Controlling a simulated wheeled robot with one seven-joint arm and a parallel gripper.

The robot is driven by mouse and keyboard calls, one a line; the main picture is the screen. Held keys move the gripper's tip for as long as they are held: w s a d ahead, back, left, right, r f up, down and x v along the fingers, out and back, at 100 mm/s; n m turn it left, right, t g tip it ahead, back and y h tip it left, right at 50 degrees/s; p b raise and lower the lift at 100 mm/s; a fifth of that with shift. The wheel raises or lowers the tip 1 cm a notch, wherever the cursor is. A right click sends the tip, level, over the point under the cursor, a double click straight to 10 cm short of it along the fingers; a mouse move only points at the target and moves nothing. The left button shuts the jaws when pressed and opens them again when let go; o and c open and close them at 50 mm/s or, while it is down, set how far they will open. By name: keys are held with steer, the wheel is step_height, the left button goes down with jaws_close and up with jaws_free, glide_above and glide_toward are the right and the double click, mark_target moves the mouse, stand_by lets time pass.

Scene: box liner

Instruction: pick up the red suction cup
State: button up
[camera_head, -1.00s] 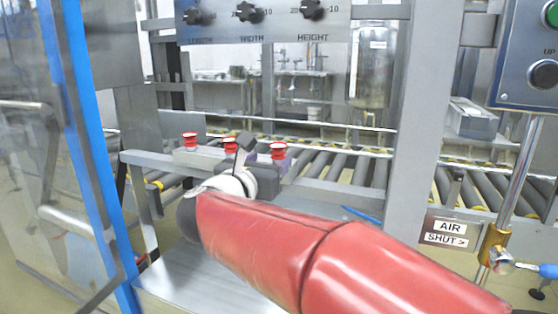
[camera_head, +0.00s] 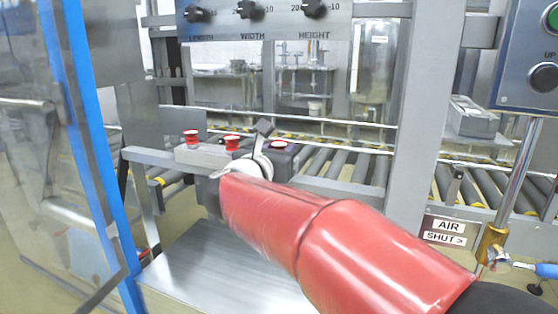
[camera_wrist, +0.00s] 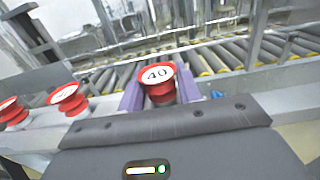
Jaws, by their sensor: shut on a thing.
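The red suction cup (camera_wrist: 158,85) with a white top marked 40 sits between the two purple fingers of my gripper (camera_wrist: 160,93) in the wrist view. The fingers are shut on it, one at each side. In the head view, the top of this cup (camera_head: 278,144) shows just above the dark body of my gripper (camera_head: 276,158). Its lower part is hidden there, so I cannot tell whether it touches the rail.
Two more red cups, one at left (camera_head: 191,137) and one in the middle (camera_head: 232,143), stand on the grey rail (camera_head: 205,155). A roller conveyor (camera_head: 345,168) runs behind. A grey post (camera_head: 415,120) stands right of my arm, and a blue-edged clear door (camera_head: 95,150) at left.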

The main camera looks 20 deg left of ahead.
mark_target(279, 143)
steer(key=shift+r, duration=0.1)
step_height(279, 143, up, 19)
steer(key=p, duration=0.4)
steer(key=s+r+b, duration=0.3)
steer(key=s+b, duration=0.2)
steer(key=s, duration=2.5)
steer(key=shift+s+d, duration=0.15)
steer(key=shift+d, duration=0.2)
